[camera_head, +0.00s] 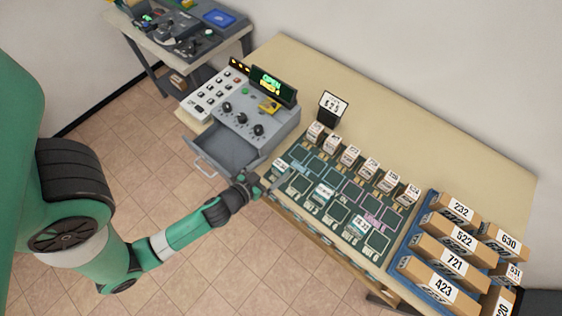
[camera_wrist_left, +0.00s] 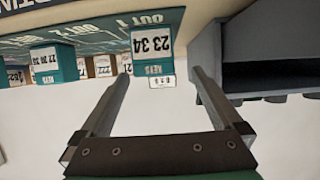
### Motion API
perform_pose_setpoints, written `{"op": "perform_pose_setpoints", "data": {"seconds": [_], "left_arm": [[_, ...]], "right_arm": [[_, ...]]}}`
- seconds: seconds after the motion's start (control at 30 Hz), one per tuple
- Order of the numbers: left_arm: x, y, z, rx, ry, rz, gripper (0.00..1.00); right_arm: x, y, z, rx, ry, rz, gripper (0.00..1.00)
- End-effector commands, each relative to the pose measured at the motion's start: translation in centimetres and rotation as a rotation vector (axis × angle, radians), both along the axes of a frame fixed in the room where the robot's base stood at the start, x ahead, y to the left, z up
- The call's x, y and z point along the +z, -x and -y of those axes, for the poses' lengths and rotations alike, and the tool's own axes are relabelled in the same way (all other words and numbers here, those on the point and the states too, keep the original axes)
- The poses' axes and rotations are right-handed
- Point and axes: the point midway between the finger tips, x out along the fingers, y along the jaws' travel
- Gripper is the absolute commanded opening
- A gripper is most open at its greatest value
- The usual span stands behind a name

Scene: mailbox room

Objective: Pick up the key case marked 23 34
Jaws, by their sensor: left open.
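The key case marked 23 34 (camera_wrist_left: 152,42) shows upside down in the left wrist view, with a white label face and a teal lower part reading KEYS. It stands at the OUT 1 place on the dark green mat and also shows in the head view (camera_head: 279,165). My left gripper (camera_head: 268,186) is open and empty at the front edge of the table, close to this case. In the left wrist view the case sits between and just beyond the spread fingertips (camera_wrist_left: 161,76). My right gripper is out of view.
Other key cases (camera_head: 323,192) stand on the mat, with a row of cases (camera_head: 349,155) along its back. A grey machine with an open drawer (camera_head: 222,152) stands left of the mat. Numbered boxes (camera_head: 450,255) sit in a blue tray at the right.

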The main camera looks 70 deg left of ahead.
Motion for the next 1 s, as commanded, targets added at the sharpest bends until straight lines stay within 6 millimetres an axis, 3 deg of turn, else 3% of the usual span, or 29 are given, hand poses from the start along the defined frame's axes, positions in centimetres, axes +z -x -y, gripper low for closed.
{"op": "perform_pose_setpoints", "data": {"seconds": [0.27, 0.6, 0.83, 1.0], "left_arm": [[-0.8, -1.5, -0.8, -0.001, 0.0, 0.0, 1.0], [-2.7, -5.5, -2.6, -0.001, 0.001, 0.002, 1.0], [-2.8, -5.6, -2.7, -0.001, 0.0, 0.0, 1.0], [-2.8, -5.6, -2.7, -0.001, 0.0, 0.0, 0.69]], "right_arm": [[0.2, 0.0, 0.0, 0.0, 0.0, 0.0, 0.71], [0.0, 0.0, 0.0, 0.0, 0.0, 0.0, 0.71], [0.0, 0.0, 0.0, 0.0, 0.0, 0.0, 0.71], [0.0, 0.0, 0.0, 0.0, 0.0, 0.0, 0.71]]}}
